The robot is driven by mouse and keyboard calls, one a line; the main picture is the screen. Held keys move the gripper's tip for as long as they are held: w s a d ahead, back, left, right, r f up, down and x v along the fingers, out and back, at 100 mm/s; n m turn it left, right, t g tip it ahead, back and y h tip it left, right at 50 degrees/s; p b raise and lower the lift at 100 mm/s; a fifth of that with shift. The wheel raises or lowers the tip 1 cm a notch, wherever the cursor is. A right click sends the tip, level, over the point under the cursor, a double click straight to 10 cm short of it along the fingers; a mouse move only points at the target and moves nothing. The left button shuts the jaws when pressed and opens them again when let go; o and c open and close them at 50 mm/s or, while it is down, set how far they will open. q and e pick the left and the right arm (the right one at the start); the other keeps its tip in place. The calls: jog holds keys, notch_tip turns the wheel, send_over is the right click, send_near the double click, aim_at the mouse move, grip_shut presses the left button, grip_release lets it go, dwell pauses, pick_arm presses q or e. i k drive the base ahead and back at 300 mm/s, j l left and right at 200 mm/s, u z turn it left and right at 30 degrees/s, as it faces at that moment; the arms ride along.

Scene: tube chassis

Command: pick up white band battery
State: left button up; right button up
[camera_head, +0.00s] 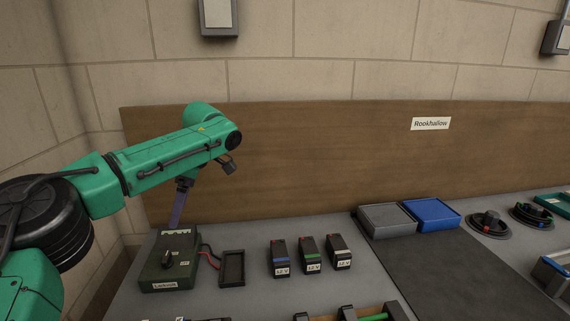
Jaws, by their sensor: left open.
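The white band battery (338,256) is a small black block with a pale band. It stands at the right end of a row of three batteries on the grey bench. The blue band battery (279,262) and the green band battery (309,259) stand to its left, apart from it. My left gripper (179,208) is open and points down behind the dark green box, well left of the batteries. Its fingertips are partly hidden by the box. My right gripper is not in view.
The dark green box (170,265) and its wired black tray (232,268) stand left of the batteries. Grey (386,219) and blue (432,214) trays lie by a dark mat (440,265) at right. A wooden back panel (310,155) closes the rear.

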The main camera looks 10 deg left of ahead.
aim_at(340, 254)
jog(key=k+l, duration=0.15)
jog(key=l, duration=0.25)
jog(key=k+l, duration=0.1)
jog(key=l, duration=0.3)
jog(key=k+l, duration=0.15)
jog(key=l, duration=0.25)
jog(key=k+l, duration=0.1)
jog(key=l, duration=0.3)
jog(key=k+l, duration=0.15)
jog(key=l, duration=0.3)
